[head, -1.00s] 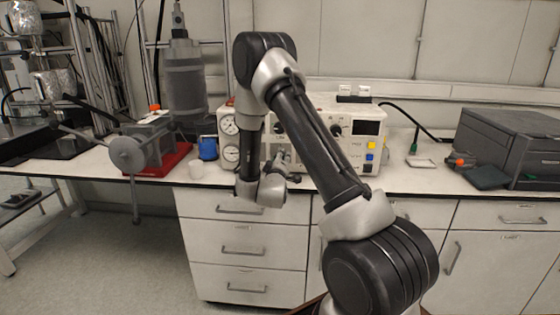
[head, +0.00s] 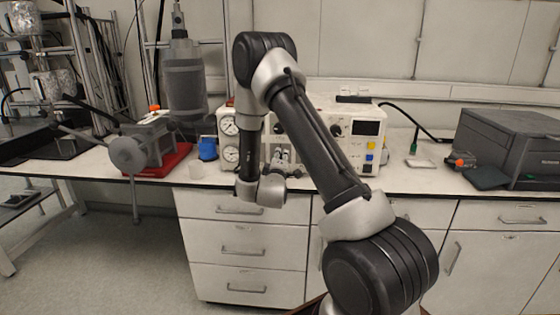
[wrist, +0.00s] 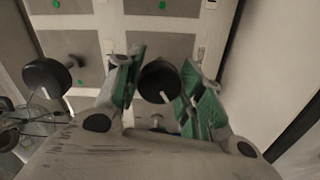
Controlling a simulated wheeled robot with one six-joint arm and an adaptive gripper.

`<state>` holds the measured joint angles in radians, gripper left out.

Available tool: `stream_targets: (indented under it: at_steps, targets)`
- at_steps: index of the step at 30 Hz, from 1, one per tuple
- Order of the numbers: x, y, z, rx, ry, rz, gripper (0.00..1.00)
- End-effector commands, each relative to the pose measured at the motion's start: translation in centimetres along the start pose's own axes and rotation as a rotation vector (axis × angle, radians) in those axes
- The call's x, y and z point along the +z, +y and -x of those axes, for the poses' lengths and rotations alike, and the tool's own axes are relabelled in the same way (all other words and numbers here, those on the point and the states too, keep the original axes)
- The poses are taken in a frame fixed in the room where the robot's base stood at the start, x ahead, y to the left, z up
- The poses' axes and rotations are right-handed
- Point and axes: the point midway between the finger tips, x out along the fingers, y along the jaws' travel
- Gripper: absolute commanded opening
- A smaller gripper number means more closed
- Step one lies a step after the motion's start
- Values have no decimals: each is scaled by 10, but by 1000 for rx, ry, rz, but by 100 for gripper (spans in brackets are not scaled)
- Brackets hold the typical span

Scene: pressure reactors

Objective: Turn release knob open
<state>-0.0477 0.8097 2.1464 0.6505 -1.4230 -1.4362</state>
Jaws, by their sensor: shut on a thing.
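In the wrist view a round black knob (wrist: 158,82) on a short stem stands between the green-padded fingers of my gripper (wrist: 160,78). The fingers are shut on this knob, one on each side. In the head view my gripper (head: 282,158) is at the front of the white control unit (head: 368,153), and the held knob cannot be made out there. I cannot read a label that names it as the release knob.
A second black knob (wrist: 46,78) sits to the left on the same panel. Pressure gauges (head: 228,126) are at the unit's left side. A dark grey box (head: 512,145) is at right.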

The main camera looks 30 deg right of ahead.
Motion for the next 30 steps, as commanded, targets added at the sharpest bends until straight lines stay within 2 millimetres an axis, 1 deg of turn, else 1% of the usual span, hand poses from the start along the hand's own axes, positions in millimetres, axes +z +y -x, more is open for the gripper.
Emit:
stream_targets:
  at_steps: [2, 3, 5, 6, 14, 17, 20, 30]
  targets:
    - [0, -2, 1, -4, 0, 2, 14]
    - [0, -2, 1, -4, 0, 2, 45]
    - [0, -1, 1, -4, 0, 2, 56]
    - [0, -1, 1, -3, 0, 2, 60]
    - [0, -1, 0, -1, 0, 0, 60]
    - [0, -1, 4, -2, 1, 1, 60]
    - [-1, -1, 16, -3, 2, 2, 60]
    - [-1, -2, 90, -5, 4, 2, 60]
